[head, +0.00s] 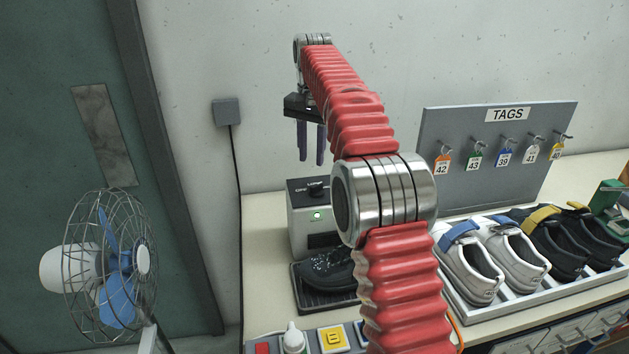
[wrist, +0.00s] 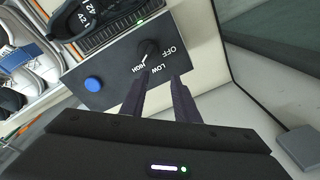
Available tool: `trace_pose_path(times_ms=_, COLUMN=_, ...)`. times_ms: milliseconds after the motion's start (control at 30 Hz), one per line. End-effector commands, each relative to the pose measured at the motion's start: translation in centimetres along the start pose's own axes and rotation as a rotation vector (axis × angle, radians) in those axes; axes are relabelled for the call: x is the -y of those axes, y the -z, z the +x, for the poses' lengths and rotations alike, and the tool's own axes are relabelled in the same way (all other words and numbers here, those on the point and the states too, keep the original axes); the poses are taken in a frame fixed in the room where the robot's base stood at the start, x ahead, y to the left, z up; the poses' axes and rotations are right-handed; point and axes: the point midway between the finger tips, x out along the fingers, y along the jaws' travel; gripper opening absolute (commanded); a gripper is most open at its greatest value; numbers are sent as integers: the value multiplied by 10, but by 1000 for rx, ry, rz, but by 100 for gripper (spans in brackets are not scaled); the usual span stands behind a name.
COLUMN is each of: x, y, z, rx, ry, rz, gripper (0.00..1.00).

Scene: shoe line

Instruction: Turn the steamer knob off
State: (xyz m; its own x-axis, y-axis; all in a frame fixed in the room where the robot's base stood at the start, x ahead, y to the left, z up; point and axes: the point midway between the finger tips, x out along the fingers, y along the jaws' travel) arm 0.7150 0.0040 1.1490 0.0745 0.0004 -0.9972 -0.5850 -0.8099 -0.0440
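The steamer (head: 302,228) is a grey box with a black top panel and a lit green lamp on its front. Its black knob (head: 318,189) sits on that panel, partly beside my arm's outline. In the wrist view the knob (wrist: 148,50) has a white mark that appears to point toward HIGH, among the labels OFF, LOW and HIGH. My gripper (head: 311,155) hangs above the steamer, fingers down and apart. In the wrist view my gripper (wrist: 158,84) is open and empty, its fingertips short of the knob and not around it.
A blue button (wrist: 93,84) is on the same panel. A black shoe (head: 328,270) lies on a tray before the steamer. A tag board (head: 470,165) and a shoe rack (head: 500,308) stand to the right. A caged fan (head: 110,260) stands left.

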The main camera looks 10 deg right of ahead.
Motion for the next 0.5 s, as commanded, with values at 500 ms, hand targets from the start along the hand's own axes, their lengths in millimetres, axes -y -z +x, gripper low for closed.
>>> trace_pose_path(times_ms=500, x=-8, y=-10, z=-75, rx=6, ry=-6, rz=293, gripper=28)
